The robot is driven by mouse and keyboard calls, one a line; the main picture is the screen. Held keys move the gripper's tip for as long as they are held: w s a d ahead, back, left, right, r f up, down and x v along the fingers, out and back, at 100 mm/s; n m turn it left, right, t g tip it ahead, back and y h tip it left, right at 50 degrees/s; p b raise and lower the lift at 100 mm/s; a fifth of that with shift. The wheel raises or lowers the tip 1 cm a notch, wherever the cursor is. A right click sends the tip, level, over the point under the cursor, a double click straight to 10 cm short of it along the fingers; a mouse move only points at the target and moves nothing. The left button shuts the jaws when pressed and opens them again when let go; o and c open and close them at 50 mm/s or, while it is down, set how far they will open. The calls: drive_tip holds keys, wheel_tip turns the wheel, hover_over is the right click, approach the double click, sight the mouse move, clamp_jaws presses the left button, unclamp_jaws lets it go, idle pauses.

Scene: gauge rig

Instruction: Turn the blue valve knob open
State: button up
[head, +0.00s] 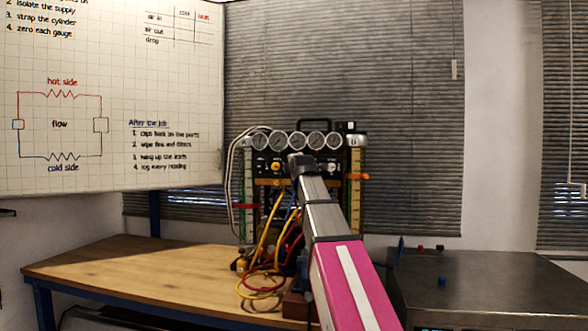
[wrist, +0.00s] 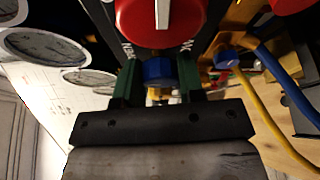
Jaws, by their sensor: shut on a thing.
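The blue valve knob (wrist: 159,71) shows in the wrist view, between the two green fingers of my gripper (wrist: 159,82). My gripper is shut on it, one finger at each side. The fingers cover its sides, and I cannot tell how far it is turned. In the head view my arm reaches up to the front of the gauge rig (head: 265,181), and the end of my arm hides the blue knob there.
A large red knob (wrist: 160,18) with a white stripe sits close beyond the blue knob. A yellow hose (wrist: 262,115) and a blue hose (wrist: 285,82) run at the right. Round gauges (head: 297,141) line the rig's top. The wooden bench (head: 130,270) is clear at left; a metal box (head: 490,285) stands right.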

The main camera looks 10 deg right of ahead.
drive_tip(key=o, duration=0.9)
drive_tip(key=shift+s, duration=0.15)
drive_tip(key=s, duration=1)
drive_tip(key=shift+s+r, duration=0.3)
